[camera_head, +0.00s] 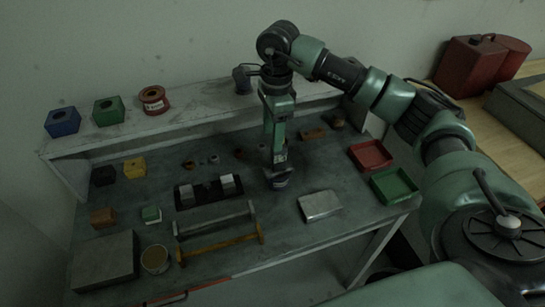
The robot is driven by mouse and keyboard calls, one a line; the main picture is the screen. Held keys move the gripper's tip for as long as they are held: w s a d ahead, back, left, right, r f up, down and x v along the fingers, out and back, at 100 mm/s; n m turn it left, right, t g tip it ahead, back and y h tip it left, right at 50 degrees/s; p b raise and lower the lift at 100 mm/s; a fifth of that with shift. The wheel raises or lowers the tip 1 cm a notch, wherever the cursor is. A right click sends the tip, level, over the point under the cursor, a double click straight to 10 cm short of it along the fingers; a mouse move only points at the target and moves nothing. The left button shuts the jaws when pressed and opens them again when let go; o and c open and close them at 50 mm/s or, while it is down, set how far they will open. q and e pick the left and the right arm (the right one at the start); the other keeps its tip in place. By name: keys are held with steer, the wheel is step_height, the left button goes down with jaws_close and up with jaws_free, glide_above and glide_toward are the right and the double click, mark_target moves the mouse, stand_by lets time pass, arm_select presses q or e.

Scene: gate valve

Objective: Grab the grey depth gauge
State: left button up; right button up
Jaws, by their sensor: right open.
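A long thin grey piece with short end parts, which looks like the grey depth gauge (215,221), lies on the table near its middle. A similar yellow gauge (218,245) lies just in front of it. My right gripper (280,183) points down over the table, behind and to the right of the grey gauge and apart from it. It is open, with nothing seen in it; its fingertips are small and dark. My left gripper is not in view.
A dark holder with grey blocks (207,190) sits left of my right gripper. A silver box (320,205) lies to the right. Red (370,155) and green (393,185) trays are at the right edge. A raised shelf (200,118) runs along the back.

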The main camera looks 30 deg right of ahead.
mark_target(279, 157)
steer(key=shift+d+r+h, duration=0.15)
steer(key=shift+d+h, duration=0.15)
steer(key=shift+d, duration=0.5)
steer(key=shift+s+f+p, duration=0.2)
steer(key=shift+p, duration=0.1)
steer(key=shift+s+f+p, duration=0.15)
steer(key=shift+f+p, duration=0.3)
steer(key=shift+f, duration=0.4)
step_height(279, 157, down, 5)
steer(key=p, duration=0.2)
steer(key=shift+r+p, duration=0.15)
steer(key=shift+p, duration=0.25)
steer(key=shift+f, duration=0.3)
jaws_close()
